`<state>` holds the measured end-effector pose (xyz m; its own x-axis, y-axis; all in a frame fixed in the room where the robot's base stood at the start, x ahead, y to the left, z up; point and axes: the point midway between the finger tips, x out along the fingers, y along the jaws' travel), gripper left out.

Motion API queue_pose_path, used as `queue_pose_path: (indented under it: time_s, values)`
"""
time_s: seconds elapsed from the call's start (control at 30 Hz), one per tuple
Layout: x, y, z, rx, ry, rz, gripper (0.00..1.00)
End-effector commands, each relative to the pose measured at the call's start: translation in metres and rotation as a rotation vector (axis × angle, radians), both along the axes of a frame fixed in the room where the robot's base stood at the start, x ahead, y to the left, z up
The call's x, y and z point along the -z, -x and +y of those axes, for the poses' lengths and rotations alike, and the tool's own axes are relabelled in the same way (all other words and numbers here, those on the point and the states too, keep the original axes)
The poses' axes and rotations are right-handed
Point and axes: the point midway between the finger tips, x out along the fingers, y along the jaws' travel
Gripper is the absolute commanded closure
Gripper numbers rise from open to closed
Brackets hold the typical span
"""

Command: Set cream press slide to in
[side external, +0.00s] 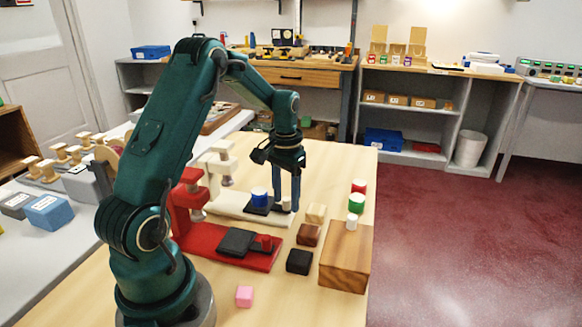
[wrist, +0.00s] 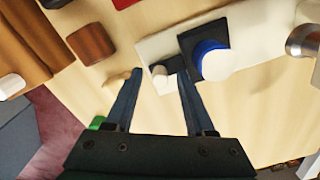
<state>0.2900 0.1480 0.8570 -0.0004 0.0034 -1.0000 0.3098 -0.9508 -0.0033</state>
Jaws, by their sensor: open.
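My gripper (side external: 286,208) is open and points down, one finger on each side of the knob. I cannot tell whether either finger touches it.
The red press base (side external: 205,236) with its dark slide and red knob lies in front. Brown (side external: 308,235), black (side external: 299,262), cream (side external: 316,213) and pink (side external: 244,296) blocks lie around. A wooden box (side external: 345,262) with small cylinders stands right. The tabletop's right rear is clear.

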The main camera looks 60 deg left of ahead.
Motion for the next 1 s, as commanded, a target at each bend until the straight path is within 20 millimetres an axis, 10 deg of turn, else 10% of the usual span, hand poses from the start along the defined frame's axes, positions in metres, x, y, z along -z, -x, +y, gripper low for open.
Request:
queue_pose_path:
  time_s: [0.13, 0.3, 1.0]
  values:
    - [-0.0001, 0.0001, -0.0001, 0.000, 0.000, 0.000, 0.45]
    - [-0.0003, 0.0001, -0.0001, 0.000, 0.000, 0.000, 1.00]
    - [-0.0009, 0.0000, -0.0001, 0.001, 0.000, 0.000, 1.00]
